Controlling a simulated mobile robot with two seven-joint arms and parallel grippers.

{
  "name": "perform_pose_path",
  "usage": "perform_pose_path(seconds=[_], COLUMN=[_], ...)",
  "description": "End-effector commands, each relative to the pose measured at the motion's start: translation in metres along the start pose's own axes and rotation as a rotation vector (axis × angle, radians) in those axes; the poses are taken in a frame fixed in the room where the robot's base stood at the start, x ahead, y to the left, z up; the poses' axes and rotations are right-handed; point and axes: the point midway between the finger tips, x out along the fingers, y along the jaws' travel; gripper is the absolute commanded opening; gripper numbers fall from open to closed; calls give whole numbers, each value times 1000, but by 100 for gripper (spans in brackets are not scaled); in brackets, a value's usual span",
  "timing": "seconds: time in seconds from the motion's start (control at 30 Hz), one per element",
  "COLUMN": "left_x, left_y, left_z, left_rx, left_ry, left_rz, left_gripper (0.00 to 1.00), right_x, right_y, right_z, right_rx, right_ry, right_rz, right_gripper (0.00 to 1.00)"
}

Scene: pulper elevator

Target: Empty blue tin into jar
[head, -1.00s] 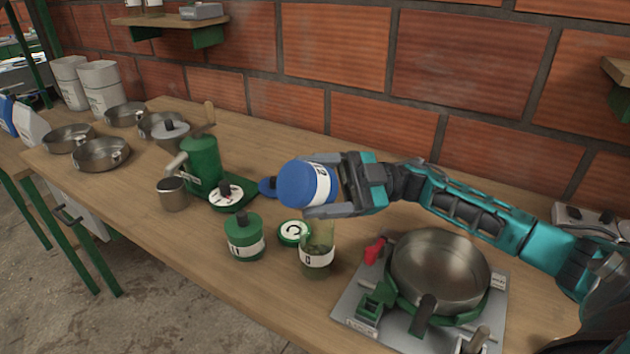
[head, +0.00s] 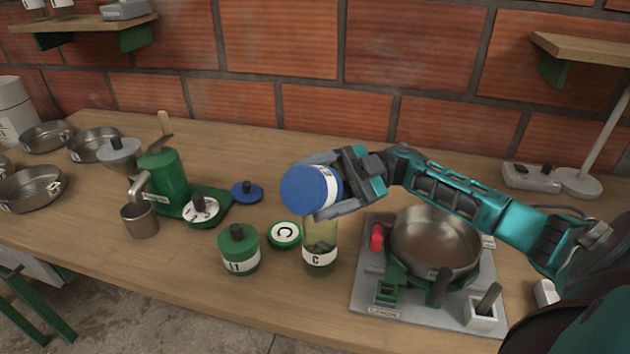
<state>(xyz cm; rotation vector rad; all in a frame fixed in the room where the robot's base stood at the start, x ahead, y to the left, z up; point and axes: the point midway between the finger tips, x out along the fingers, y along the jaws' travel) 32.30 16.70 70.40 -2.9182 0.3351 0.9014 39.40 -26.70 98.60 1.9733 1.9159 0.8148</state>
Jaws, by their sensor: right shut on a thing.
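The blue tin (head: 309,189) with a white label band is held by my right gripper (head: 328,188), which is shut around it. The tin is tilted onto its side, its blue round end toward the camera, above the glass jar. Its opening is not visible. The glass jar (head: 320,250), labelled C, stands upright on the table just below the tin, with greenish contents showing inside. A green lid marked C (head: 284,234) lies beside the jar. A blue lid with a dark knob (head: 247,191) lies further back on the table. My left gripper is not in view.
A green tin (head: 238,250) stands left of the jar. A metal pan (head: 436,240) sits on a grey-based stand to the right. A green pulper (head: 162,178) with a metal cup (head: 140,220) stands at left. A brick wall closes off the back.

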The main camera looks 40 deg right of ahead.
Motion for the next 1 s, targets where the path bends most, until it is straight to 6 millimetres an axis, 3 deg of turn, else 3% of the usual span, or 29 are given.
perform_pose_path(seconds=[0.37, 1.0], left_x=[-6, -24], left_y=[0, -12], left_z=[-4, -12], left_rx=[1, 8], left_ry=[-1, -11], left_rz=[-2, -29], left_gripper=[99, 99], right_x=[3, 34], right_y=[-2, -5], right_z=[-4, -13], right_rx=[-28, -273], right_ry=[-78, -747], right_rz=[-85, -607], right_gripper=[39, 39])
